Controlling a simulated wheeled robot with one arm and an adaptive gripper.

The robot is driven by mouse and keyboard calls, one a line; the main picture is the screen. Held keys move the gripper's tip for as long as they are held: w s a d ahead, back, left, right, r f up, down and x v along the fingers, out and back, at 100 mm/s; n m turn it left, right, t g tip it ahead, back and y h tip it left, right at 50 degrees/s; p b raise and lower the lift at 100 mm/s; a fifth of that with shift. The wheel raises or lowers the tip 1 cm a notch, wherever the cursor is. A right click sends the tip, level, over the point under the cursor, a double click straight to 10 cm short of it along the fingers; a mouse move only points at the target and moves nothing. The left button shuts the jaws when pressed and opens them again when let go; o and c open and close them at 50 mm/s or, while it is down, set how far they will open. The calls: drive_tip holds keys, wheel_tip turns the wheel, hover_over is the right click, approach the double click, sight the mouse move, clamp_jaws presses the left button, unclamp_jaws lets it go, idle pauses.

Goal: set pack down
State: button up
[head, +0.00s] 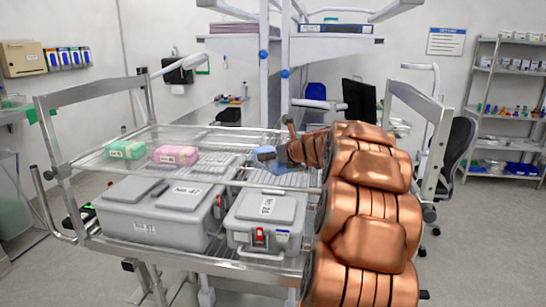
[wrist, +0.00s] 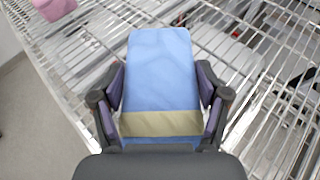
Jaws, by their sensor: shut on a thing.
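A blue pack (wrist: 160,70) with a tan band lies between the two fingers of my gripper (wrist: 160,108) in the wrist view, and the fingers are shut on its sides. Wire shelf bars show around it and beyond it; I cannot tell whether it touches them. In the head view the blue pack (head: 265,153) is small, at the right part of the cart's upper wire shelf (head: 225,143). My gripper (head: 280,157) is beside it there, partly hidden by my copper-coloured arm.
A green pack (head: 125,150) and a pink pack (head: 175,155) sit on the shelf's left part. Grey lidded boxes (head: 160,210) and (head: 265,215) stand on the lower level. Metal end frames (head: 90,100) rise at the cart's sides. Shelf space is free between the packs.

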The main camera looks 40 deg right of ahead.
drive_tip(key=shift+f, duration=0.25)
drive_tip(key=shift+f, duration=0.1)
drive_tip(key=o, duration=1.4)
drive_tip(key=b+v, duration=0.1)
drive_tip(key=v, duration=1.1)
drive_tip(key=shift+b, duration=0.35)
